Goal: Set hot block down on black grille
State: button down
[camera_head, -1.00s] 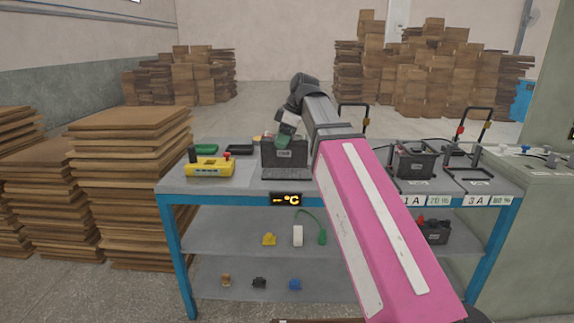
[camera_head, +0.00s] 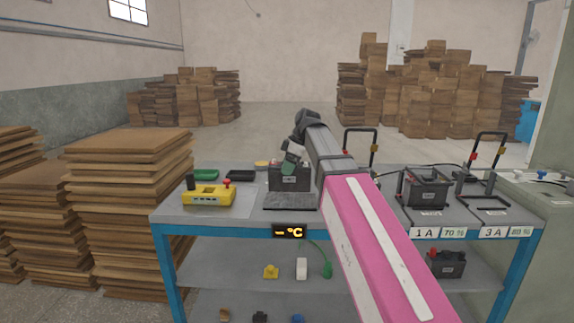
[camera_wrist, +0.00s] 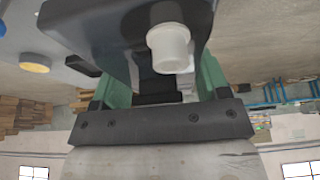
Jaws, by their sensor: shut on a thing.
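The hot block (camera_head: 288,180), a dark grey battery-like box with a small label, is upright at the table's left-middle part. My gripper (camera_head: 291,161), with green fingers, is shut on it from above. In the wrist view the dark block (camera_wrist: 115,45), with a white round cap, sits between the green fingers. The black grille (camera_head: 290,202) is a flat dark slab on the table, showing in front of and below the block. Whether the block touches it I cannot tell. The block hides the grille's back part.
A yellow box (camera_head: 208,196) with a red button stands left of the grille. Behind it are a green dish (camera_head: 205,174) and a black dish (camera_head: 241,176). A display (camera_head: 290,232) reading "- °C" hangs on the front edge. Another battery (camera_head: 426,190) stands right, beyond my pink arm.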

jog(key=shift+w+d+f, duration=0.1)
jog(key=shift+w+f, duration=0.55)
jog(key=shift+f, duration=0.4)
jog(key=shift+w+a+f, duration=0.1)
jog(key=shift+w+f, duration=0.5)
jog(key=shift+f, duration=0.4)
jog(key=shift+w+d+f, duration=0.1)
jog(key=shift+w+f, duration=0.55)
jog(key=shift+f, duration=0.4)
jog(key=shift+f, duration=0.1)
jog(key=shift+c, duration=0.6)
grip_release()
jog(key=v, duration=1.2)
jog(key=shift+d, duration=0.1)
